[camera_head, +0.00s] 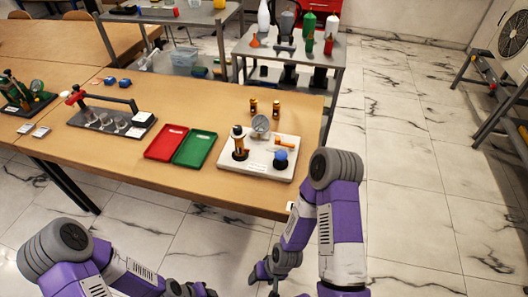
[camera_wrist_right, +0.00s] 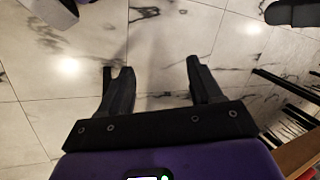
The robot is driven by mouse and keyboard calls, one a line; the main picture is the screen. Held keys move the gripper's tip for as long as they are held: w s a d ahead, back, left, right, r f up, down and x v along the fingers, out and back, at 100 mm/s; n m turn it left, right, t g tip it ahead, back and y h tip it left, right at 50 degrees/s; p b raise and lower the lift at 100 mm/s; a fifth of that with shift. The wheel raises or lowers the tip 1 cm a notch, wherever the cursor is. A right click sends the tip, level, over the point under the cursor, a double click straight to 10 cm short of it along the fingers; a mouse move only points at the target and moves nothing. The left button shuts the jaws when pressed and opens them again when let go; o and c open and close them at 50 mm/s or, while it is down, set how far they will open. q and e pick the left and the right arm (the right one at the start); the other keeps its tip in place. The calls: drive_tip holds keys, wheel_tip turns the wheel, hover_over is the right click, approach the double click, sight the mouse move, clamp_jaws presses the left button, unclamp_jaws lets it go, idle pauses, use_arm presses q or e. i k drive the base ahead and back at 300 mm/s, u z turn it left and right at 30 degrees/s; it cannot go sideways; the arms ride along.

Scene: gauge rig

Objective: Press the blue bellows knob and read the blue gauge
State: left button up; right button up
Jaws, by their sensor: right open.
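A white board (camera_head: 228,167) lies on the near right part of the wooden table. On it stands a blue round knob (camera_head: 281,158) at the right front. A round gauge (camera_head: 261,124) with a pale face stands at the back of the board; its needle and any blue marking are too small to read. My right gripper (camera_head: 260,276) is below and in front of the table edge, apart from the board. In the right wrist view its two fingers (camera_wrist_right: 161,85) are spread and empty over the floor. My left arm ends at the bottom edge, where its gripper's fingers cannot be made out.
The board also holds a black-topped amber column (camera_head: 239,143) and an orange lever (camera_head: 284,142). Two small brass pieces (camera_head: 276,109) stand behind it. Green (camera_head: 194,149) and red (camera_head: 165,142) trays lie left of it. Open floor (camera_head: 420,200) lies right of the table.

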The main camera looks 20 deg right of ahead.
sight(280, 155)
drive_tip(key=u, duration=3.35)
drive_tip(key=k, duration=1.85)
drive_tip(key=z, duration=1.65)
drive_tip(key=i, duration=0.3)
